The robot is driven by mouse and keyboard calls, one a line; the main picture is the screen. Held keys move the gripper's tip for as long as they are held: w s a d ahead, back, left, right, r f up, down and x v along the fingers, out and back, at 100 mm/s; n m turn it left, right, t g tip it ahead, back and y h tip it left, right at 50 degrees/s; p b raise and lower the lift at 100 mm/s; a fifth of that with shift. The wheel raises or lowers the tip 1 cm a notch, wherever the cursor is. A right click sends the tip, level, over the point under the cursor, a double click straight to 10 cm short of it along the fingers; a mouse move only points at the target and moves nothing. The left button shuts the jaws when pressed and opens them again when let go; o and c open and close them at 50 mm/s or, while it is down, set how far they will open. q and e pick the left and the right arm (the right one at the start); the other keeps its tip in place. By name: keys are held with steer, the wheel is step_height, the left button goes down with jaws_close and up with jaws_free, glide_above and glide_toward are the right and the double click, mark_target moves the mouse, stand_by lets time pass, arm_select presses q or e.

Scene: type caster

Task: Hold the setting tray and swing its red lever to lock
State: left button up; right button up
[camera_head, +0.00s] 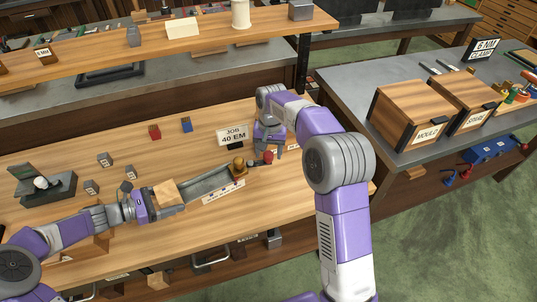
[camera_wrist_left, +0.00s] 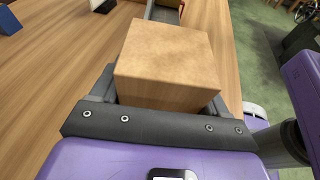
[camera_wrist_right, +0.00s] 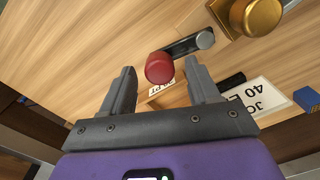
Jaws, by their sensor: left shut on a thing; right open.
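The setting tray (camera_head: 208,184) is a long grey metal channel on the wooden bench, with a wooden block (camera_head: 168,194) at its left end. My left gripper (camera_head: 165,197) is shut on this block; the left wrist view shows the block (camera_wrist_left: 165,65) between the fingers. A brass knob (camera_head: 239,167) stands at the tray's right end. The lever's red ball (camera_head: 268,157) sits just right of it; the right wrist view shows the red ball (camera_wrist_right: 159,67) on a dark arm with a grey pivot. My right gripper (camera_wrist_right: 160,72) is open, its fingertips on either side of the ball; contact is not clear.
A "JOB 40 EM" sign (camera_head: 233,136) stands close behind the tray. A red block (camera_head: 154,132), a blue block (camera_head: 186,125) and small grey blocks lie behind and left. A dark device (camera_head: 45,186) stands at the far left. The bench front is mostly clear.

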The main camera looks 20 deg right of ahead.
steer(key=shift+f, duration=1.05)
steer(key=c, duration=1)
